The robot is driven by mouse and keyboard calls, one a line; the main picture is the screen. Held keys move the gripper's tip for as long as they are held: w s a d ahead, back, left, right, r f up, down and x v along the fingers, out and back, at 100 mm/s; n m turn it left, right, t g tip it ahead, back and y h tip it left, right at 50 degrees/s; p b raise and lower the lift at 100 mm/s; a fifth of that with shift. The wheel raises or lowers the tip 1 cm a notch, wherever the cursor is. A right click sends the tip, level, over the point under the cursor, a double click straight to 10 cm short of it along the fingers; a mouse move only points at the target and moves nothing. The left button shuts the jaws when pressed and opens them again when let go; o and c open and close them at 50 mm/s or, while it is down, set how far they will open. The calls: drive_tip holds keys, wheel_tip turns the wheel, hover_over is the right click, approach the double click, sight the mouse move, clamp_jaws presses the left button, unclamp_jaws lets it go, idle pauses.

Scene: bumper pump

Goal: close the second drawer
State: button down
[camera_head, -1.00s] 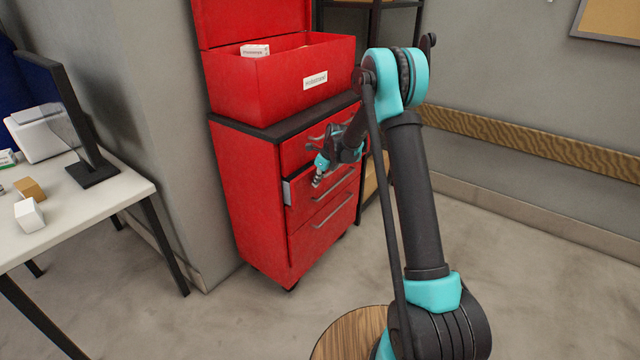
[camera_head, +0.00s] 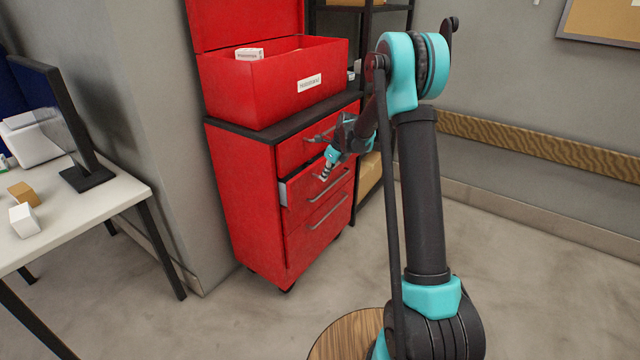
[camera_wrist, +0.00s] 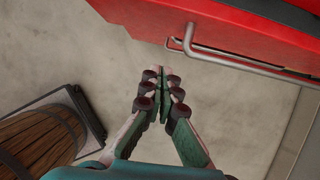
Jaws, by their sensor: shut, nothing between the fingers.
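The red drawer cabinet (camera_head: 245,205) stands against the wall pillar. Its second drawer (camera_head: 300,209) sticks out a little, and its pale side shows at the left edge. The drawers above and below it look shut. My gripper (camera_head: 324,177) is in front of the second drawer, near its upper part; whether it touches cannot be told. In the wrist view my gripper (camera_wrist: 160,72) has its fingers together and empty, pointing over the floor. A red drawer front with a metal handle (camera_wrist: 235,60) lies beyond the fingertips, up and to the right, apart from them.
An open red box (camera_head: 270,90) with a white label stands on the cabinet top. A white desk (camera_head: 85,215) with a monitor (camera_head: 60,115) is at left. A dark shelf rack (camera_head: 368,195) stands behind the cabinet.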

drive_tip(key=w+d+f+t+y, duration=0.2)
drive_tip(key=d+f+t+y, duration=0.2)
drive_tip(key=d+t+y, duration=0.55)
drive_tip(key=g+h, duration=0.1)
drive_tip(key=g, duration=0.3)
approach(320, 173)
drive_tip(key=w+a+f, duration=0.3)
drive_tip(key=a+f, duration=0.1)
drive_tip(key=shift+w+a+r+t, duration=0.2)
drive_tip(key=shift+w+a+t, duration=0.05)
drive_tip(key=shift+a, duration=0.3)
drive_tip(key=shift+w+a, duration=0.7)
drive_tip(key=shift+a, duration=0.25)
drive_tip(key=shift+w+a, duration=0.7)
drive_tip(key=shift+a, duration=0.2)
